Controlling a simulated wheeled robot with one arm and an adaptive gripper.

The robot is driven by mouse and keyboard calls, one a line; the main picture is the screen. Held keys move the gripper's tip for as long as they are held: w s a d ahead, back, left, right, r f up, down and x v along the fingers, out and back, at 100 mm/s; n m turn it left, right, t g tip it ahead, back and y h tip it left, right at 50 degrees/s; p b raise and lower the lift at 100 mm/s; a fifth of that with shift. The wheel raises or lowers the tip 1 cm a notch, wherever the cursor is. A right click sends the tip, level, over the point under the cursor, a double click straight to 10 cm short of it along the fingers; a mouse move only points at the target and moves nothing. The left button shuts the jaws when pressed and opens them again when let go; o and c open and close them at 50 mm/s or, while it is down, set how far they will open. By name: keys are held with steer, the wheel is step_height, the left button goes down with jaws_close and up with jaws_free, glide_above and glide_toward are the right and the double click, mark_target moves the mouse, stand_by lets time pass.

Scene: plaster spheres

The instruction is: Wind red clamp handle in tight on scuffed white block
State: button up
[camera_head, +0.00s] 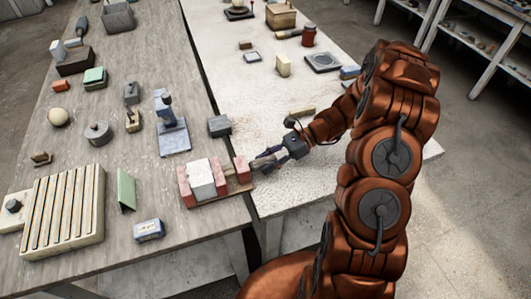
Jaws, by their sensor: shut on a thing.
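Whether the right jaw touches the block is too small to tell. The red clamp handle (242,169) is at the clamp's right end, by the table edge. My gripper (256,164) reaches in from the right, shut on the handle. Its fingers are small and dark here and partly hide the handle's right side.
A ribbed cream tray (64,213), a green angled piece (125,190) and a blue-white box (149,230) lie left of the clamp. A dark grey block (219,126) and a blue-based stand (172,136) are behind it. A narrow gap separates the two tables.

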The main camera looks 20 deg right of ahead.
steer(key=m+g+p, duration=0.1)
steer(key=m+p, duration=0.1)
steer(key=shift+r+m+p, duration=0.15)
steer(key=shift+m+p, duration=0.15)
steer(key=shift+p, duration=0.1)
steer(key=shift+m+g+p, duration=0.85)
steer(key=shift+m+g, duration=0.15)
steer(key=shift+m, duration=0.2)
steer(key=shift+y, duration=0.3)
steer(key=o, duration=0.9)
steer(key=shift+d, duration=0.1)
steer(key=v, duration=1.2)
steer(key=shift+w+f, duration=0.1)
steer(key=shift+f, duration=0.1)
